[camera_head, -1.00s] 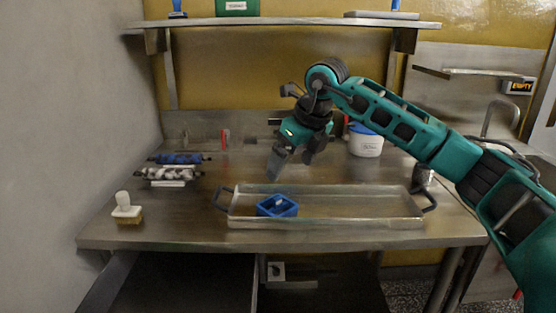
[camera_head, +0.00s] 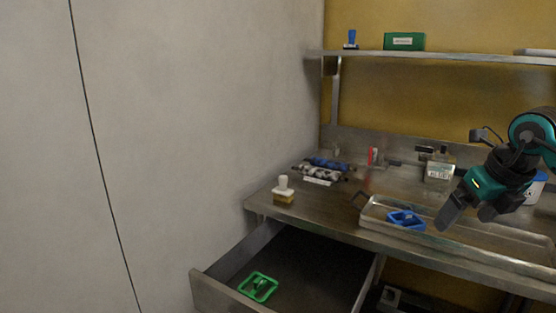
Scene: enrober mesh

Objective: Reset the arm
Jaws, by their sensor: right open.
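My right gripper (camera_head: 466,214) hangs at the right of the view, in front of the metal tray. Its jaws are open and hold nothing. My right arm (camera_head: 535,135) is teal and black and reaches in from the right edge. The shallow metal tray (camera_head: 372,213) lies on the steel bench, with a blue square piece (camera_head: 406,220) in its left part, just left of the gripper. My left gripper is not in view.
An open drawer (camera_head: 222,293) under the bench holds a green frame-like piece (camera_head: 258,287). A white-handled brush (camera_head: 283,190) stands at the bench's left end. Blue and pale rollers (camera_head: 322,167) lie behind it. A shelf (camera_head: 430,58) with a green box (camera_head: 404,41) runs above.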

